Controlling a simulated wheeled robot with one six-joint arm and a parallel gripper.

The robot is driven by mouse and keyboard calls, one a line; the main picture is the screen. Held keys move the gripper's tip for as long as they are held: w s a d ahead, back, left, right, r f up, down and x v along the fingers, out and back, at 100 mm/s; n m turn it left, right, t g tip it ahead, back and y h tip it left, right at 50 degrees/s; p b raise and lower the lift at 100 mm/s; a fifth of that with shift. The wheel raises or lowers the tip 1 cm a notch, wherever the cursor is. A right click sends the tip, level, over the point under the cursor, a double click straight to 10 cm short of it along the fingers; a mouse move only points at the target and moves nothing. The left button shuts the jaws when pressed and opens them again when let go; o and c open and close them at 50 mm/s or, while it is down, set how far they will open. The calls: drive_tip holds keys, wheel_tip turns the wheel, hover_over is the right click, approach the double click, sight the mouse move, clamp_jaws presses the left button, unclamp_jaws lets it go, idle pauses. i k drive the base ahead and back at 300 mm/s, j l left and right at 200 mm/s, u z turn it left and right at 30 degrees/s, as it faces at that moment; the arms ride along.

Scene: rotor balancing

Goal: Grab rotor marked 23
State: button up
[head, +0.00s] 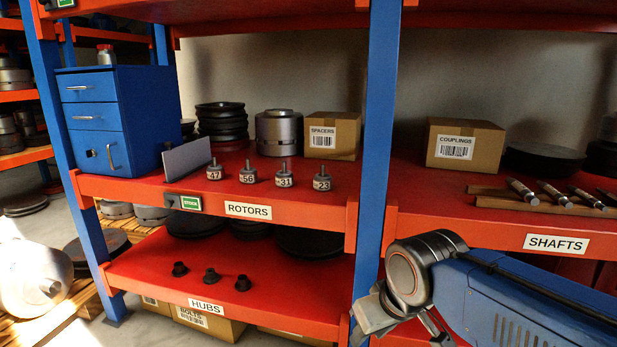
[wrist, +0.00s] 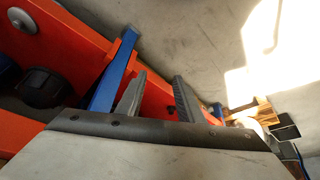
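The rotor marked 23 (head: 322,178) stands upright on the red middle shelf, at the right end of a row of small grey rotors with thin shafts. The rotors marked 47 (head: 214,172), 56 (head: 248,174) and 31 (head: 284,176) stand to its left with gaps between. My gripper is at the bottom of the head view, below and right of the rotors, partly cut off by the frame. In the wrist view my gripper (wrist: 160,77) shows two fingers apart with nothing between them. I cannot make out the rotor marked 23 in the wrist view.
A blue post (head: 377,150) stands between the rotors' bay and the shafts' bay. Behind the rotors are a spacers box (head: 333,136), a metal cylinder (head: 279,133) and black discs (head: 222,122). A grey plate (head: 187,159) stands left of them. Small hubs (head: 211,274) sit on the shelf below.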

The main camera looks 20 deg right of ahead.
sight(323, 181)
drive_tip(key=i+j+z, duration=0.1)
drive_tip(key=j, duration=0.25)
drive_tip(key=i+j+z, duration=0.1)
drive_tip(key=i+j, duration=0.3)
drive_tip(key=j, duration=0.3)
drive_tip(key=i+j+z, duration=0.15)
drive_tip(key=j, duration=0.2)
drive_tip(key=i+j+z, duration=0.1)
drive_tip(key=j, duration=0.3)
drive_tip(key=i+j+z, duration=0.1)
drive_tip(key=j, duration=0.3)
